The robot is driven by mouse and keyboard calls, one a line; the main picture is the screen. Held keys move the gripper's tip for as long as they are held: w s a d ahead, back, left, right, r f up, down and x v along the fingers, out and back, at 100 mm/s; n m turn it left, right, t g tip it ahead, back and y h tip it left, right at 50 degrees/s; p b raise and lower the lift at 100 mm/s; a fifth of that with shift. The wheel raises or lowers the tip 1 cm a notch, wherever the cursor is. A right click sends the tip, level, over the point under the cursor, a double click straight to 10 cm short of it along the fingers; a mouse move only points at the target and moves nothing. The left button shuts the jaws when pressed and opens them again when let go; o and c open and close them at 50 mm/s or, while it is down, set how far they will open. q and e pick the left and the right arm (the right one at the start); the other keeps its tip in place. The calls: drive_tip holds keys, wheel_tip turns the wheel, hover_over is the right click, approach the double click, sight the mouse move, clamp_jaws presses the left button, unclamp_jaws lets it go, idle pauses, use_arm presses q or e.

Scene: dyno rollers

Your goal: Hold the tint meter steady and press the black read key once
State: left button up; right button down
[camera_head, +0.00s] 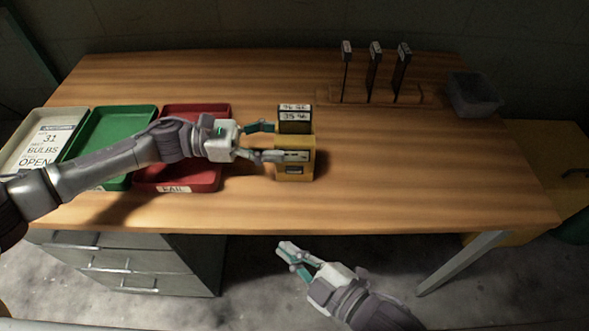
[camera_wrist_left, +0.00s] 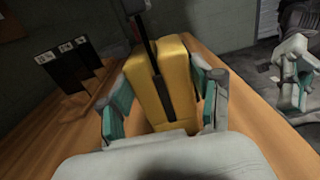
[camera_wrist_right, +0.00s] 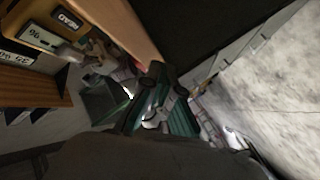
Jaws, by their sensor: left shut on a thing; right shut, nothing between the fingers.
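The tint meter (camera_head: 305,163) is a yellow box standing upright on the wooden bench, with a dark labelled strip (camera_head: 295,122) upright in its top. My left gripper (camera_head: 279,142) is shut on the meter from the left. In the left wrist view the meter (camera_wrist_left: 178,95) sits between the two teal-padded fingers. A dark patch lettered READ (camera_wrist_right: 67,18) shows upside down on the meter's front in the right wrist view; it is the black read key or its label. My right gripper (camera_head: 286,249) is shut and empty, in front of the bench's front edge and apart from the meter.
A cream tray (camera_head: 16,165) with a bulb sign, a green tray (camera_head: 117,185) and a red FAIL tray (camera_head: 208,186) stand at left. The bench right of the meter is clear.

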sight(294, 171)
drive_tip(key=shift+n+t+y, duration=0.5)
drive_tip(key=shift+n+t, duration=0.2)
drive_tip(key=shift+n, duration=0.1)
drive_tip(key=r, duration=0.2)
drive_tip(key=w+r, duration=0.1)
drive_tip(key=r, duration=0.1)
drive_tip(key=d+r, duration=0.1)
drive_tip(key=r, duration=0.1)
drive_tip(key=shift+w+r, duration=0.1)
drive_tip(key=shift+w, duration=0.1)
drive_tip(key=shift+w+d, duration=0.1)
drive_tip(key=shift+w, duration=4.3)
drive_tip(key=shift+w, duration=0.15)
drive_tip(key=shift+w, duration=0.25)
drive_tip(key=shift+w, duration=0.4)
drive_tip(key=shift+s, duration=0.8)
